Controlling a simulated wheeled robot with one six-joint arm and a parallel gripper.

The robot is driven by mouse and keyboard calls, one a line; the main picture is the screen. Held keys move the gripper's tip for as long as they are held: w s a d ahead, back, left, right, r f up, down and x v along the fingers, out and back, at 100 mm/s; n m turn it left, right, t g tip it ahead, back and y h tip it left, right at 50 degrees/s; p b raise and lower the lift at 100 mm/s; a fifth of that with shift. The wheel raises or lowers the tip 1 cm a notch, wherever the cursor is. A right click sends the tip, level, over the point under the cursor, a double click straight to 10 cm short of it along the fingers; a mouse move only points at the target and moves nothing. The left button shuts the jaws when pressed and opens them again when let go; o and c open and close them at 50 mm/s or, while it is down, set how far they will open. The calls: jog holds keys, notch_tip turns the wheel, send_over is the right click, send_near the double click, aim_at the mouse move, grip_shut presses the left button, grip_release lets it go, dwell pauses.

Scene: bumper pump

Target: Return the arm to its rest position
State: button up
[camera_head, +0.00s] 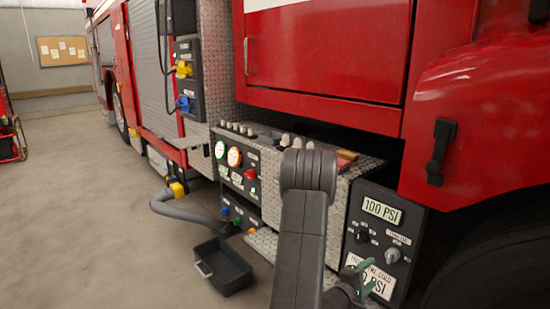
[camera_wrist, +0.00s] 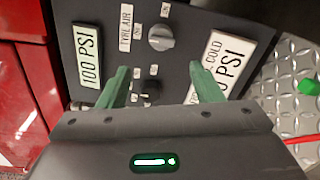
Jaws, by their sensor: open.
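My gripper (camera_head: 366,276) is at the lower right of the head view, in front of a dark control panel (camera_head: 380,234) on the red fire truck. In the wrist view my gripper (camera_wrist: 159,70) shows two green fingers standing apart, with nothing held between them. The panel has a "100 PSI" display (camera_wrist: 90,56), a grey knob (camera_wrist: 161,37) and a white "PSI" plate (camera_wrist: 220,62). The fingers overlap the lower part of the panel in the picture; I cannot tell whether they touch it. My arm hides part of the bumper.
A black bin (camera_head: 232,272) lies on the floor, near a grey hose (camera_head: 180,211). The truck's red body (camera_head: 330,60) overhangs the bumper. Open floor lies at the left.

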aim_at(389, 259)
jog(key=b+x, duration=0.1)
jog(key=x, duration=1.1)
jog(key=shift+w+d+f, duration=0.1)
jog(key=shift+d+f, duration=0.05)
jog(key=shift+d, duration=0.1)
jog(key=shift+f+m+b, duration=0.2)
jog(key=shift+m+b, duration=0.1)
jog(key=shift+b, duration=0.15)
jog(key=shift+a+r+m, duration=0.1)
jog(key=shift+a+m, duration=0.05)
jog(key=shift+m, duration=0.25)
jog(key=m+b, duration=0.6)
jog(key=m, duration=0.1)
jog(key=shift+t, duration=0.3)
jog(key=m+b, duration=0.5)
jog(key=m, duration=0.1)
jog(key=shift+m+t+b, duration=0.3)
jog(key=shift+m+b, duration=0.9)
jog(key=shift+m, duration=0.3)
jog(key=shift+r, duration=0.1)
